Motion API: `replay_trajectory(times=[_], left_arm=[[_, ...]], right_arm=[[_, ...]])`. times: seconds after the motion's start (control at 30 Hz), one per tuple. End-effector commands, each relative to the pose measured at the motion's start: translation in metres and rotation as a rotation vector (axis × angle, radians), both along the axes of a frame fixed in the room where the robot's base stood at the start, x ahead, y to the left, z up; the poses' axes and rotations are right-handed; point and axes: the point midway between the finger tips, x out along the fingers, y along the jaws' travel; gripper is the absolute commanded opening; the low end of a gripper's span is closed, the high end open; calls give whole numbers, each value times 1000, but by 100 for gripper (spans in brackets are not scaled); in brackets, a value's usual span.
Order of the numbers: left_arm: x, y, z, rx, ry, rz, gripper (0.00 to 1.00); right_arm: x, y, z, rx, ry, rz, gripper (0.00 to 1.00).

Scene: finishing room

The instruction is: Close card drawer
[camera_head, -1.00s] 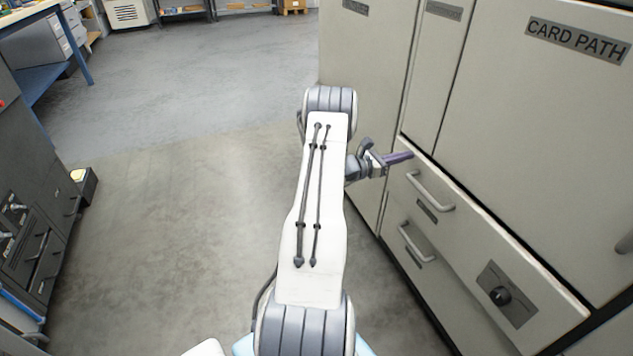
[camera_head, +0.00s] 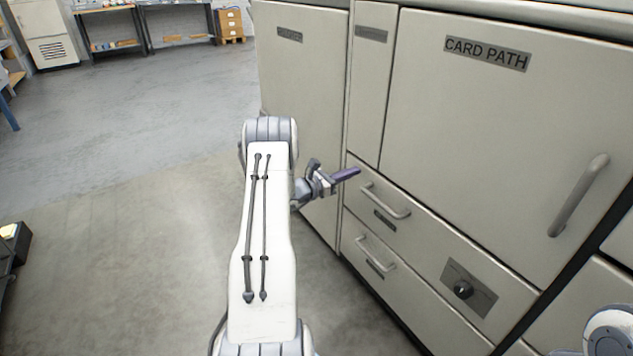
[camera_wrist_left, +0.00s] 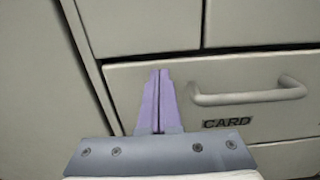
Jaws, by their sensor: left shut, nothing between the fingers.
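The card drawer (camera_head: 418,228) is the upper drawer of the pale cabinet. It has a bar handle (camera_head: 386,201), a small label and a dark knob plate. The wrist view shows its front with the handle (camera_wrist_left: 248,96) and the word CARD below it. The drawer front looks flush or nearly flush with the cabinet. My left gripper (camera_head: 357,173) is shut and empty, its purple fingers pointing at the drawer's upper left part. In the wrist view the fingertips (camera_wrist_left: 160,70) lie left of the handle. I cannot tell whether they touch the front.
A lower drawer (camera_head: 360,265) with its own handle sits beneath. The CARD PATH door (camera_head: 490,130) with a long handle is above. My right arm shows at the bottom right corner. Open grey floor (camera_head: 130,230) lies to the left, with benches at the back.

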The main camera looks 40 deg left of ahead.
Motion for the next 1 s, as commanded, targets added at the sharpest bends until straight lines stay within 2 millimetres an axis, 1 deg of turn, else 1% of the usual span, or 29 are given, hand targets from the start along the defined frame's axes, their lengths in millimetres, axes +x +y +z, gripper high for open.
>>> replay_trajectory(times=[0.07, 0.17, 0.33, 0.4, 0.5, 0.67, 0.87, 0.97, 1.0], left_arm=[[-11, 1, 1, -2, 4, -3, 0], [-33, 6, 3, -5, 5, -5, 0], [-75, 24, 2, -4, 3, 5, 0], [-89, 28, 1, -4, 3, 6, 0], [-102, 31, 1, -3, 2, 4, 0], [-112, 33, -1, -3, 3, 0, 0], [-113, 32, -1, -3, 3, -3, 0], [-109, 24, 2, 6, 6, -26, 0], [-105, 15, 5, 16, 9, -53, 0]], right_arm=[[0, 0, 5, 0, 0, 0, 50], [0, 0, 14, 0, 0, 0, 50], [0, 0, 23, 0, 0, 0, 50], [0, 0, 26, 0, 0, 0, 50], [0, 0, 28, 0, 0, 0, 50], [0, 0, 30, 0, 0, 0, 50], [0, 0, 29, 0, 0, 0, 50], [0, 0, 29, 0, 0, 0, 50], [0, 0, 29, 0, 0, 0, 50]])
